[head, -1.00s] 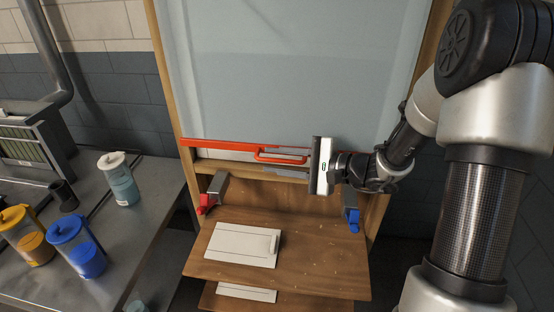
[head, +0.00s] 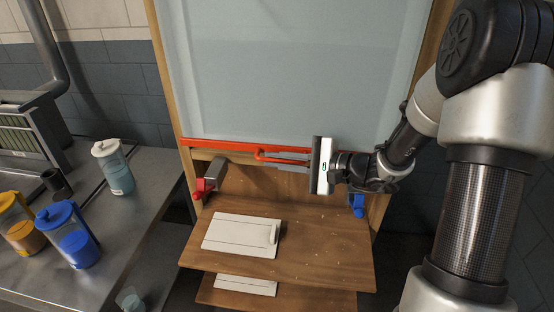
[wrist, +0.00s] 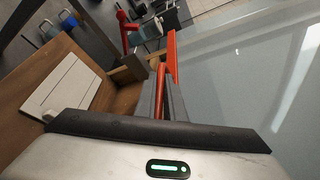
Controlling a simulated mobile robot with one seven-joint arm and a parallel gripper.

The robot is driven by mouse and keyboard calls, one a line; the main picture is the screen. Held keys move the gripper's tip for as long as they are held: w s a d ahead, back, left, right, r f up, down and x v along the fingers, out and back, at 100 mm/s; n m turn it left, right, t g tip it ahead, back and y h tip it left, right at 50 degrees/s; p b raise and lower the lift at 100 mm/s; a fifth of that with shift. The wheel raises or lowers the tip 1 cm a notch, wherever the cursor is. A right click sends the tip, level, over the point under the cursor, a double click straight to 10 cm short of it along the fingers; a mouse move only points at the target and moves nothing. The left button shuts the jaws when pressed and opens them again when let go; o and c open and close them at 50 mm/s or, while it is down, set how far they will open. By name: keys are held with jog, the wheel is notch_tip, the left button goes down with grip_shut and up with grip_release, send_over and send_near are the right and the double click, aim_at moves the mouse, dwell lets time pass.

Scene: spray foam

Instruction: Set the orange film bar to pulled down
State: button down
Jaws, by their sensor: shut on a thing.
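The orange film bar (head: 225,143) runs across the lower edge of the pale film sheet (head: 290,70) in the wooden frame. Its handle (head: 262,156) sticks out toward me. My gripper (head: 290,159) reaches in from the right and is shut on this handle, which lies between the two grey fingers. In the wrist view the fingers (wrist: 162,100) close around the orange handle (wrist: 161,76), and the bar (wrist: 171,57) shows beyond it. The right part of the bar is hidden behind my gripper in the head view.
Below are a wooden shelf (head: 310,250) with a white panel (head: 225,235), a red clamp (head: 203,187) and a blue clamp (head: 358,204). A metal bench (head: 110,255) with several coloured jugs stands at the left.

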notch_tip(320, 180, down, 4)
jog(key=shift+r+b, duration=0.25)
jog(key=shift+b, duration=0.6)
jog(key=c, duration=1.8)
grip_release()
jog(key=shift+c, duration=0.2)
jog(key=v, duration=1.7)
jog(key=shift+d+r, duration=0.15)
jog(key=shift+d, duration=0.05)
jog(key=shift+s, duration=0.15)
